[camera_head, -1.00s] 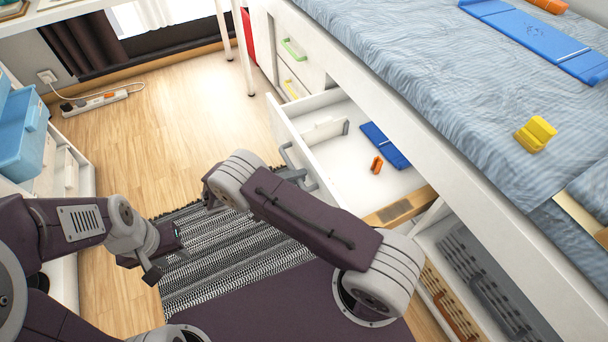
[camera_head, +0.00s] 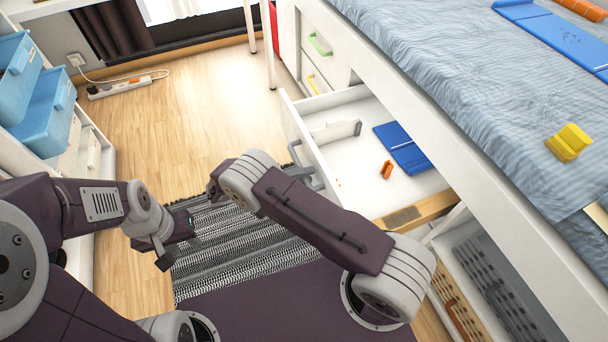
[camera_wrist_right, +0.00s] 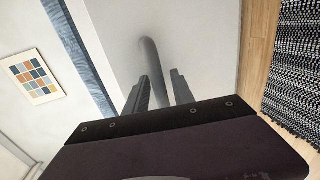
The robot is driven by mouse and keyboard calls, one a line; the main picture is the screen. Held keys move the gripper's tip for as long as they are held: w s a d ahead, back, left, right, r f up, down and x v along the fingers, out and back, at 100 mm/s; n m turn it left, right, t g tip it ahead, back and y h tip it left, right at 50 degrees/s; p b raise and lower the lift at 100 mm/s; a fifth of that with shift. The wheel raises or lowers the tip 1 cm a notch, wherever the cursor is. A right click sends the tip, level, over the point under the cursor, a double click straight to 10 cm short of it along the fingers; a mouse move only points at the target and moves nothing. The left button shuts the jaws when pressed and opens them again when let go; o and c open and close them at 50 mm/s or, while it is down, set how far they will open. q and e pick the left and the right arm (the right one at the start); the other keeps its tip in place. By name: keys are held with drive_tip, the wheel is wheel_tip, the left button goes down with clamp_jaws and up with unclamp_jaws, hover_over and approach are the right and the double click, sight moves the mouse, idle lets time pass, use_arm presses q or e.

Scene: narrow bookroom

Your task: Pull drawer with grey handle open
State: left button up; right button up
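The drawer (camera_head: 345,165) with the grey handle (camera_head: 297,160) stands well out of the white bed base, its inside in plain view. My right gripper is at the drawer front, mostly hidden behind my right arm in the head view. In the right wrist view its two dark fingers (camera_wrist_right: 160,90) lie on either side of the curved grey handle (camera_wrist_right: 150,58), close against it, and appear shut on it. My left gripper (camera_head: 178,250) is open and empty over the striped rug, away from the drawer.
The drawer holds a blue item (camera_head: 403,149) and a small orange item (camera_head: 387,170). Drawers with green (camera_head: 319,44) and yellow handles are closed behind it. Baskets (camera_head: 500,285) stand on the lower right shelf. Blue bins (camera_head: 48,115) are at left.

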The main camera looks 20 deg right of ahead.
idle(0.3)
drive_tip(key=shift+a+r, duration=0.15)
drive_tip(key=shift+a, duration=0.2)
drive_tip(key=p+v, duration=0.1)
drive_tip(key=v, duration=0.7)
drive_tip(key=shift+a, duration=0.2)
